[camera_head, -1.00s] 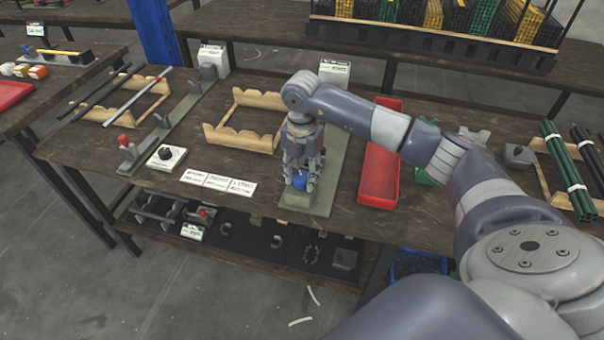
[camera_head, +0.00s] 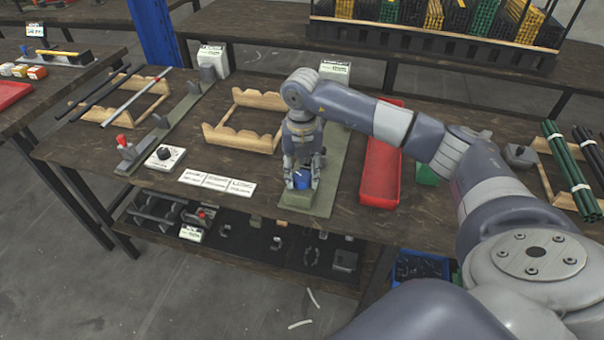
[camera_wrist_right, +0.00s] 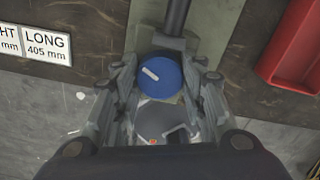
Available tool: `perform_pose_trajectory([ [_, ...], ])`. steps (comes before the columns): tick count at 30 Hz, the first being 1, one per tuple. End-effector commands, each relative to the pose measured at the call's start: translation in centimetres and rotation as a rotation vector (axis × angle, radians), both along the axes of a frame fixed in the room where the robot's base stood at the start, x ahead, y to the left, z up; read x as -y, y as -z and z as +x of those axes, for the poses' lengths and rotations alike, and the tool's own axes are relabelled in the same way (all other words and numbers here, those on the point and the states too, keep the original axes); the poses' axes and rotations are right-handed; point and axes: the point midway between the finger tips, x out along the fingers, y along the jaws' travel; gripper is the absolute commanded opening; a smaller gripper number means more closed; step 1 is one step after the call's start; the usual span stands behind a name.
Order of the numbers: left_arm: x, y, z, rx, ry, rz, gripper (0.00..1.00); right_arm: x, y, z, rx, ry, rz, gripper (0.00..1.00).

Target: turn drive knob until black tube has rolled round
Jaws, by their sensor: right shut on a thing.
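The blue drive knob (camera_wrist_right: 160,78) with a white pointer line sits near the front end of a grey-green press base (camera_head: 330,185). It also shows low between the fingers in the head view (camera_head: 302,180). My right gripper (camera_head: 302,178) points down from above and is shut on the knob, one finger on each side. In the wrist view the pointer line slants toward the upper left. A black tube (camera_wrist_right: 177,16) runs away from just behind the knob. In the head view my arm and gripper hide this tube. My left gripper is not in view.
A red tray (camera_head: 381,172) stands right of the press. Label cards (camera_head: 215,182) lie to its left. Green tubes (camera_head: 568,165) lie at the right.

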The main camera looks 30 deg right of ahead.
Motion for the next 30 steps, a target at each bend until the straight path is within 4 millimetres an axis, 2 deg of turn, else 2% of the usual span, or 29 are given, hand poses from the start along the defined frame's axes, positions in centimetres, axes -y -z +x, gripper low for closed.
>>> perform_pose_trajectory([
  [10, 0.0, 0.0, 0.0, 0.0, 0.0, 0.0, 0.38, 0.0, 0.0, 0.0, -0.001, -0.002, 0.0, 0.15],
  [11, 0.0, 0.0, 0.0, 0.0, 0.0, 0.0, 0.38, 0.0, 0.0, 0.0, -0.001, -0.002, 0.0, 0.43],
  [13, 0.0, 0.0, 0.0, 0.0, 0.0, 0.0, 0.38, 0.0, 0.0, 0.0, -0.001, -0.002, 0.0, 0.59],
  [24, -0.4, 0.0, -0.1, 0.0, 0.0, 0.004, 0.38, 0.0, -0.2, 0.0, 0.001, -0.002, -0.001, 0.59],
  [28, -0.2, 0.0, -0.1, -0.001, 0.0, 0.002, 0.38, 0.0, -1.5, 0.1, 0.003, -0.002, -0.001, 0.59],
  [30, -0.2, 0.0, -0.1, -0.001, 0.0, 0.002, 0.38, 0.0, -2.8, 0.1, 0.005, -0.002, 0.0, 0.59],
])
